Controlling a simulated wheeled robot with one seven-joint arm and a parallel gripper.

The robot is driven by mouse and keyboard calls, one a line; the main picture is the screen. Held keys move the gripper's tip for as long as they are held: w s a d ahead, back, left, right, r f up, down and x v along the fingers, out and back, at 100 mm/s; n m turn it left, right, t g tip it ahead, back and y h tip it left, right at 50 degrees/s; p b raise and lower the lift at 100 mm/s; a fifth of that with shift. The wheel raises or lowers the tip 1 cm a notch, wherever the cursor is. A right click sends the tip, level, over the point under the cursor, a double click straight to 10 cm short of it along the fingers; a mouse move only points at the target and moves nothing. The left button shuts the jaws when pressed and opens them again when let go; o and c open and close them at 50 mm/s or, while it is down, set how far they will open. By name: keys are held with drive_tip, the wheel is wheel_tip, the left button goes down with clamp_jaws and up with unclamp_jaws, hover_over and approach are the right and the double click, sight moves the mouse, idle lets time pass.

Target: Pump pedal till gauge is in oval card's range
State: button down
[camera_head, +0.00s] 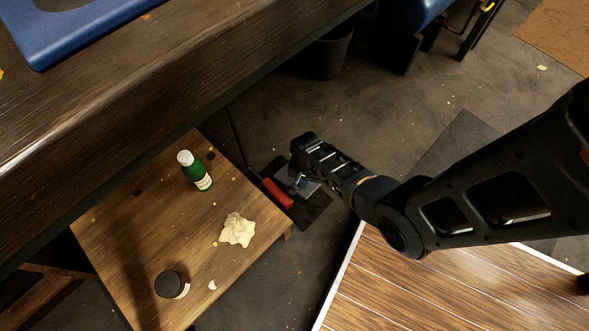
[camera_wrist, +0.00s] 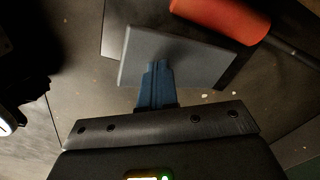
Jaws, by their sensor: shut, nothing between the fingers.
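The foot pump stands on the floor beside the low table, with a red cylinder (camera_head: 277,193) and a grey pedal plate (camera_head: 311,188), partly hidden by my arm. In the wrist view the grey pedal plate (camera_wrist: 195,57) lies straight ahead, with the red cylinder (camera_wrist: 222,16) behind it. My gripper (camera_head: 297,181) is shut and empty, pointing down at the pedal. In the wrist view its fingertips (camera_wrist: 157,66) overlap the near part of the plate; whether they touch it I cannot tell. No gauge or oval card can be made out in either view.
A low wooden table (camera_head: 130,215) holds a green bottle (camera_head: 195,171), a cream lump (camera_head: 237,230) and a dark jar (camera_head: 171,285). A dark workbench (camera_head: 180,85) with a blue tray-like object (camera_head: 75,25) overhangs at upper left. A black bin (camera_head: 326,55) stands behind.

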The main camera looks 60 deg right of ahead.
drive_tip(key=shift+s+f, duration=0.1)
drive_tip(key=shift+f, duration=0.1)
drive_tip(key=shift+w+f+b, duration=0.2)
drive_tip(key=shift+f+b, duration=1.8)
drive_tip(key=shift+f, duration=0.05)
drive_tip(key=shift+d+r, duration=0.1)
wheel_tip(320, 180, up, 4)
drive_tip(key=p, duration=0.4)
drive_tip(key=shift+s, duration=0.15)
drive_tip(key=shift+r+p, duration=0.1)
drive_tip(key=shift+p, duration=0.2)
wheel_tip(320, 180, up, 5)
drive_tip(key=p, duration=0.5)
